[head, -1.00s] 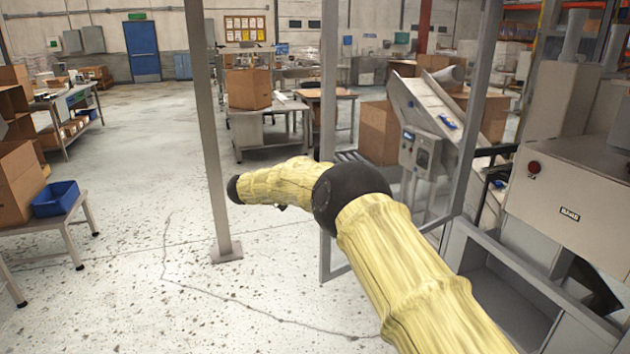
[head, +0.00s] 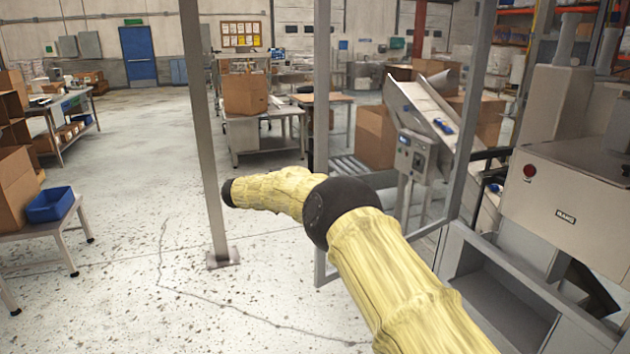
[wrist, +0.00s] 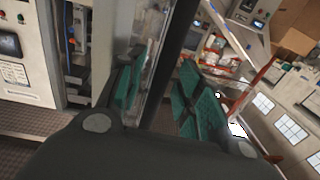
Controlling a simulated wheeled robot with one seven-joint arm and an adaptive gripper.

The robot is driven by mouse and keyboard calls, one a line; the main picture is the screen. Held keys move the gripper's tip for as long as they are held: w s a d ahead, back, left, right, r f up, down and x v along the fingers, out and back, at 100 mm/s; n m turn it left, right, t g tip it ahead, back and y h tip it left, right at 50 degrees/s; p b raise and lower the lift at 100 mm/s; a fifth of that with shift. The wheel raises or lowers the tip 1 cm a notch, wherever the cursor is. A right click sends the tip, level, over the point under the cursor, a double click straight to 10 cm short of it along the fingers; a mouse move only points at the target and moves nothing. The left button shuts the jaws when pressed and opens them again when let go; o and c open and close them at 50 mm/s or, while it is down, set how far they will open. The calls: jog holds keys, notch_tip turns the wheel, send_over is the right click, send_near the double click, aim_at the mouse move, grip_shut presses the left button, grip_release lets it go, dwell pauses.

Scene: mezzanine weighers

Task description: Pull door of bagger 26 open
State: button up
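The door of bagger 26, as best I can tell, is the tall grey metal frame (head: 321,90) with a clear panel in the head view. It stands left of the machine, and my yellow-sleeved arm crosses in front of its lower part. I see no number on it. My gripper is out of sight in the head view. In the wrist view my gripper (wrist: 165,80) has its green-padded fingers apart, with a dark upright bar (wrist: 181,30) running between them. Clear, glossy sheeting lies just left of the bar. I cannot tell whether the pads touch the bar.
A grey post (head: 204,130) stands on the floor left of the frame. The machine's grey housing (head: 570,195) and a sloping conveyor (head: 425,105) are to the right. A low table with a blue bin (head: 50,205) is at far left. The floor between is open.

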jog(key=shift+s+a+f, duration=0.1)
jog(key=shift+s+a, duration=0.15)
jog(key=shift+a, duration=0.05)
jog(key=v, duration=0.6)
jog(key=shift+a, duration=0.25)
jog(key=shift+s, duration=0.1)
